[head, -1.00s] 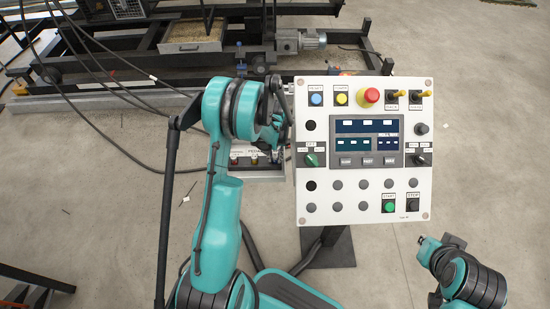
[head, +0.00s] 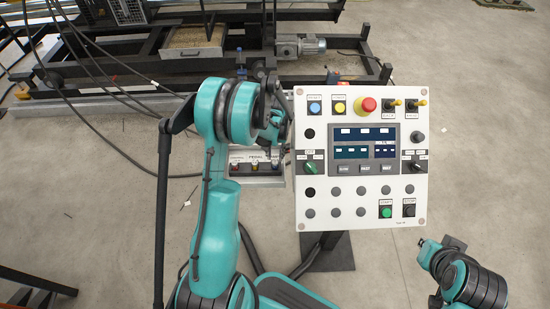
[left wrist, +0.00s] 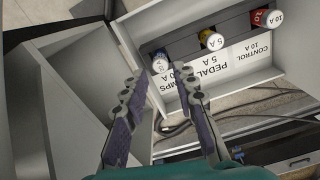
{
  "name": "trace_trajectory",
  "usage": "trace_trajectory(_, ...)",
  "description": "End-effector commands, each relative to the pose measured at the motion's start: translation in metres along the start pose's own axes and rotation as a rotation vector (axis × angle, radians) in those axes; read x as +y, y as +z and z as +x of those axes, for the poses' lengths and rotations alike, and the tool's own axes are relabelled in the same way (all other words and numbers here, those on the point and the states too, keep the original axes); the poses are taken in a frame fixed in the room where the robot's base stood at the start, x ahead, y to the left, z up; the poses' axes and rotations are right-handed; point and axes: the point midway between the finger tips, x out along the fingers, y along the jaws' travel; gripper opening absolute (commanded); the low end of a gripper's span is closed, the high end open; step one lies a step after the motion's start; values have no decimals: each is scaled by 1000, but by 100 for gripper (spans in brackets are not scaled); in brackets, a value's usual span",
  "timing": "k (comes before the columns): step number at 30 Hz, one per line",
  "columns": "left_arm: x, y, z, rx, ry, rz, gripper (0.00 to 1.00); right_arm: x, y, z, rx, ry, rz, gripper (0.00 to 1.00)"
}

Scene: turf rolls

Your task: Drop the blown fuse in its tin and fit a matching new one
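A fuse box (head: 257,181) with labels for control, pedal and lamps stands behind my left arm in the head view. In the left wrist view its upside-down label strip (left wrist: 218,68) shows three fuses. The blue fuse (left wrist: 160,62) is at lamps, the yellow fuse (left wrist: 211,39) at pedal, the red fuse (left wrist: 261,18) at control. My left gripper (left wrist: 159,74) is open and empty, its fingertips either side of the blue fuse in the picture, with no contact visible. It is small in the head view (head: 276,122). I cannot pick out a tin or tell which fuse is blown.
A white control panel (head: 423,205) with buttons and switches stands close right of my left gripper. A grey-walled compartment (left wrist: 83,60) lies left of the fuses in the wrist view. A dark machine frame (head: 130,85) and loose cables are behind. Open floor lies right.

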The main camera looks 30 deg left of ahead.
Motion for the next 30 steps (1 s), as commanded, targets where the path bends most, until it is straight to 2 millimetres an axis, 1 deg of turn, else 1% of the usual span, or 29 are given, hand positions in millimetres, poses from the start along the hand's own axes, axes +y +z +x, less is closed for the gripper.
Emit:
trace_trajectory(1,0,0,-17,0,0,0,28,0,-6,-8,0,0,0,0)
trace_trajectory(3,0,0,-32,0,0,0,28,0,-10,-13,0,0,0,0)
trace_trajectory(6,0,0,-48,0,0,0,28,0,-13,-19,0,0,0,0)
trace_trajectory(10,0,0,-61,0,0,0,28,0,-16,-22,0,0,0,0)
trace_trajectory(14,0,0,-66,0,0,0,28,0,-17,-23,0,0,0,0)
trace_trajectory(30,0,0,-65,0,0,0,28,0,-16,-23,0,0,0,0)
